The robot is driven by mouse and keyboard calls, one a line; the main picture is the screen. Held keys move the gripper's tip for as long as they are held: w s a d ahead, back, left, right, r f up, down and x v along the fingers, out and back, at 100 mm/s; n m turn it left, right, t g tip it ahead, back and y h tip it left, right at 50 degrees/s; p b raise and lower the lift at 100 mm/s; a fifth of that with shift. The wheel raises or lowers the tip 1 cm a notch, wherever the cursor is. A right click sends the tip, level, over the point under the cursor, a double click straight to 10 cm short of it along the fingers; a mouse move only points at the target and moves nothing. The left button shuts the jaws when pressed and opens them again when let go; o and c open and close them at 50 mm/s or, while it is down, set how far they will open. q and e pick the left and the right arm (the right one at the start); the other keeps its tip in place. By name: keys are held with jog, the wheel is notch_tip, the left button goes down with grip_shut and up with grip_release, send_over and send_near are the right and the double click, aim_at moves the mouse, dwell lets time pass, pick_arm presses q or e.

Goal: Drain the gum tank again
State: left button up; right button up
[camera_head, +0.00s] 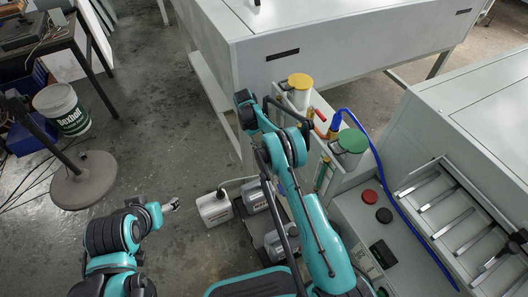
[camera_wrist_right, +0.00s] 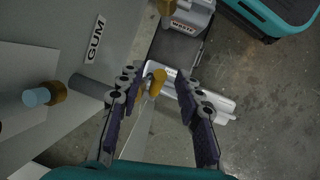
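The GUM label (camera_wrist_right: 95,40) is on a grey panel in the right wrist view. A grey pipe (camera_wrist_right: 90,88) sticks out of this panel toward one finger of my right gripper (camera_wrist_right: 158,76). That gripper is open, its fingers apart on either side of a yellow part (camera_wrist_right: 159,80); I cannot tell whether they touch it, or whether it is a valve handle or a cap. In the head view my right arm hides its gripper. The tanks have a yellow lid (camera_head: 299,82) and a green lid (camera_head: 352,140). My left gripper (camera_head: 174,205) hangs over open floor, its opening unclear.
A white jug (camera_head: 214,209) and grey jugs (camera_head: 284,243) stand on the floor below; one is labelled WASTE (camera_wrist_right: 186,22). A blue hose (camera_head: 372,150) runs down the right machine. A white bucket (camera_head: 62,108) and a round stand base (camera_head: 84,180) are at left.

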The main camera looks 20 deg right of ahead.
jog(key=v, duration=0.9)
jog(key=shift+r, duration=0.3)
